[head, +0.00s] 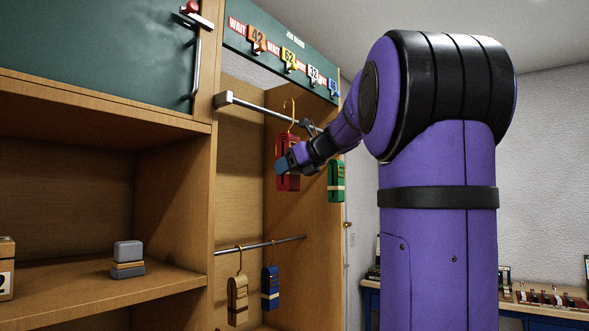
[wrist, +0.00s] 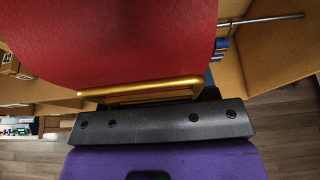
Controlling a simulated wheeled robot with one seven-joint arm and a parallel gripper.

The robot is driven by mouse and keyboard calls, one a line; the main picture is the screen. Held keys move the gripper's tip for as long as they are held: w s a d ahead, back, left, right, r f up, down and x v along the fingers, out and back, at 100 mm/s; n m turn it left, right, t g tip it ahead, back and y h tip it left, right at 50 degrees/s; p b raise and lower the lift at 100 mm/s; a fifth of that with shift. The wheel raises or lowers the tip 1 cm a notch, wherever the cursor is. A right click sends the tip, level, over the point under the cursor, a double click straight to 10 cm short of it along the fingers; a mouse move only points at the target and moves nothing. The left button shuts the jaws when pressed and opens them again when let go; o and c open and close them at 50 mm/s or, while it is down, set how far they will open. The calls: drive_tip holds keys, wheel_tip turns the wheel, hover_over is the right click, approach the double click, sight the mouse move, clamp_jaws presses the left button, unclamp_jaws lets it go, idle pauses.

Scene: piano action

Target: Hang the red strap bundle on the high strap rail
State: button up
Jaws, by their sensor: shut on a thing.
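The red strap bundle (head: 294,181) has a gold hook (head: 289,110) on top. In the head view the hook is at the high strap rail (head: 262,108); whether it rests on the rail or is just beside it I cannot tell. My gripper (head: 288,164) is shut on the red bundle, which is upright. In the wrist view the red bundle (wrist: 130,35) fills the upper left, close to the camera, with a gold bar (wrist: 150,88) below it. My fingertips are largely hidden there.
A green bundle (head: 336,181) hangs to the right of the red one. Tan (head: 237,300) and blue (head: 270,288) bundles hang on the low rail (head: 230,246). A wooden side wall stands on each side.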

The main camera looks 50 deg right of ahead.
sight(282, 179)
drive_tip(key=shift+w+a+f, duration=0.1)
drive_tip(key=shift+w+f, duration=1.25)
drive_tip(key=shift+f, duration=0.1)
drive_tip(key=o, duration=1.1)
drive_tip(key=shift+f, duration=0.1)
drive_tip(key=shift+s, duration=0.1)
drive_tip(key=v, duration=1)
drive_tip(key=shift+s+r, duration=0.25)
